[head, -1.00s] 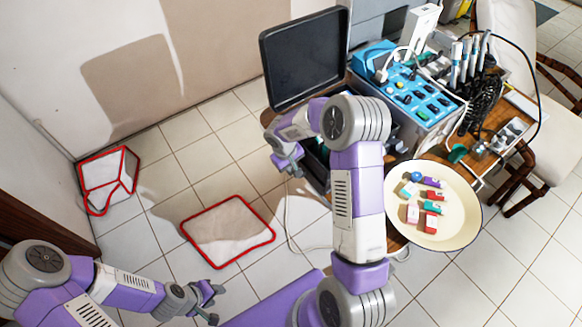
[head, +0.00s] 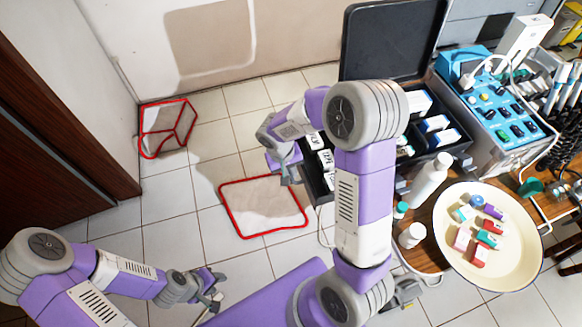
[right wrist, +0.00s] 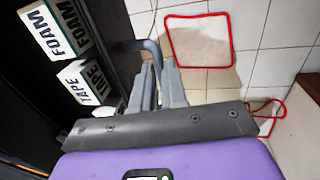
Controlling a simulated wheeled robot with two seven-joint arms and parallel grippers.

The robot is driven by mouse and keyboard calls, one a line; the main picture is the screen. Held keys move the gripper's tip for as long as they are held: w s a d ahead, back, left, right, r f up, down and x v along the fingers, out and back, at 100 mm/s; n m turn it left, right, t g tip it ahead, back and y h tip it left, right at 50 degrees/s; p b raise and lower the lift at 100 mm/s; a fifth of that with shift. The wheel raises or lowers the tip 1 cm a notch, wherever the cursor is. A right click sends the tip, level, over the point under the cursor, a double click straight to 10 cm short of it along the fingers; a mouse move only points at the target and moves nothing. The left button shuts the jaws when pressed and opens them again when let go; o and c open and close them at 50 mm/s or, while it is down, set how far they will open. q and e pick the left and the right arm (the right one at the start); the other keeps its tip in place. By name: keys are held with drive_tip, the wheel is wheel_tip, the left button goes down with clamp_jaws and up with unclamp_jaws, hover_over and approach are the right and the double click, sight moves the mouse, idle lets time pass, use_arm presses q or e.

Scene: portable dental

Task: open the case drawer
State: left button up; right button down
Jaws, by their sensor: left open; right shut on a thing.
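The black case (head: 446,152) stands on the wooden table with its lid (head: 385,45) raised. Its drawer (head: 318,186) sticks out at the left side, with white boxes inside, partly hidden by my right arm. The right wrist view shows the dark drawer (right wrist: 92,103) holding boxes marked FOAM and TAPE, and a grey bar handle (right wrist: 135,46) at its outer side. My right gripper (head: 293,178) is shut on that handle; its fingers show in the right wrist view (right wrist: 160,75). My left gripper (head: 216,288) is open and empty, low over the floor at lower left.
A cream basin (head: 457,263) with several small coloured boxes sits on the table, next to white bottles (head: 428,180). A blue dental unit (head: 498,105) stands at the right.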

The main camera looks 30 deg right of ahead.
drive_tip(key=shift+w+a, duration=0.1)
drive_tip(key=shift+a, duration=0.5)
drive_tip(key=c, duration=1.2)
unclamp_jaws()
drive_tip(key=shift+o, duration=0.2)
wheel_tip(320, 180, up, 8)
drive_tip(key=a+p, duration=0.1)
drive_tip(key=p, duration=0.1)
drive_tip(key=shift+w+a+f, duration=0.15)
drive_tip(key=shift+f, duration=0.1)
